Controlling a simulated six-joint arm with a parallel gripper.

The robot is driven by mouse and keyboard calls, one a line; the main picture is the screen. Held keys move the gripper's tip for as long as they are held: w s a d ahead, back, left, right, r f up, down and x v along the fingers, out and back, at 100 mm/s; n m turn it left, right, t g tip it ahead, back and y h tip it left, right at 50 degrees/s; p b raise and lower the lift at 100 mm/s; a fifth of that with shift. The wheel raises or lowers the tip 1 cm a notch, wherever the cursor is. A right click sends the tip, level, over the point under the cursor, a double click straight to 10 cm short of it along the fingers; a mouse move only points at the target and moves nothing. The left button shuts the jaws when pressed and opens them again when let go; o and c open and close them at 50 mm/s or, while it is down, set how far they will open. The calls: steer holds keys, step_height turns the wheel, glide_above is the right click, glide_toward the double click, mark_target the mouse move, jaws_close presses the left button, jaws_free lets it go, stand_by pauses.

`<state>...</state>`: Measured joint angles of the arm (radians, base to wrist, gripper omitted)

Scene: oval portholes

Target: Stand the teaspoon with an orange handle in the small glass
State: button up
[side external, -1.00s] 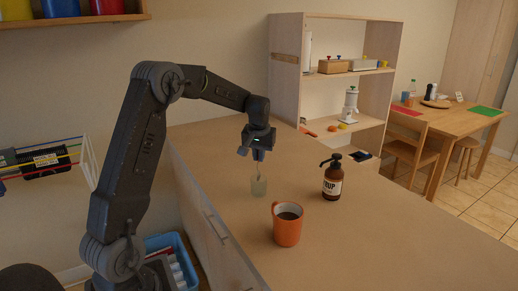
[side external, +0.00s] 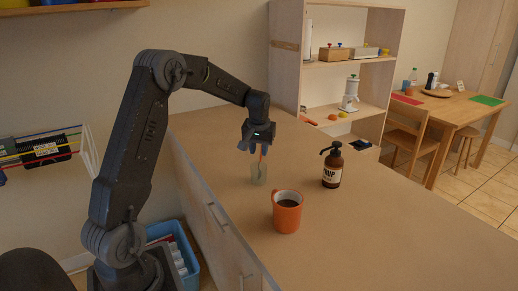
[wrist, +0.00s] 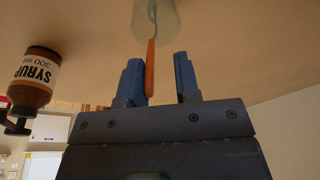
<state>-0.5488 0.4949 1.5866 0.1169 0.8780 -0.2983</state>
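The small clear glass (side external: 258,174) stands upright on the counter below my gripper (side external: 254,149). The teaspoon stands in it, leaning slightly, with its orange handle (side external: 263,151) sticking up out of the rim. In the wrist view the glass (wrist: 155,18) is at the top edge, partly cut off, with the spoon's metal part inside. The orange handle (wrist: 151,62) reaches between the two blue fingers of my gripper (wrist: 158,60). The fingers are apart: the handle is close to the left finger, with a clear gap to the right one. I cannot tell whether it touches the left finger.
An orange mug (side external: 287,216) with dark liquid stands in front of the glass, to the right. A brown syrup pump bottle (side external: 332,167) stands farther right. A wooden shelf unit (side external: 288,85) rises behind. The counter right of the mug is clear.

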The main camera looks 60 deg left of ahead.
steer(key=shift+o, duration=0.5)
steer(key=shift+r, duration=0.15)
steer(key=v, duration=1.3)
steer(key=shift+r, duration=0.3)
steer(key=s+d+r+m+t, duration=0.1)
steer(key=s+d+r+m, duration=0.2)
steer(key=d, duration=0.6)
steer(key=s+d+f+m+t+h, duration=0.1)
steer(key=s+d+f+m, duration=0.1)
steer(key=s+d, duration=0.6)
steer(key=s+d+f+m+t+h, duration=0.1)
steer(key=s+d+f+m+t, duration=0.1)
steer(key=s+d, duration=0.6)
steer(key=s+f+m, duration=0.1)
steer(key=s+m, duration=0.1)
steer(key=s, duration=0.1)
steer(key=shift+s+d+f, duration=0.15)
steer(key=shift+d+f, duration=0.15)
steer(key=shift+d, duration=0.1)
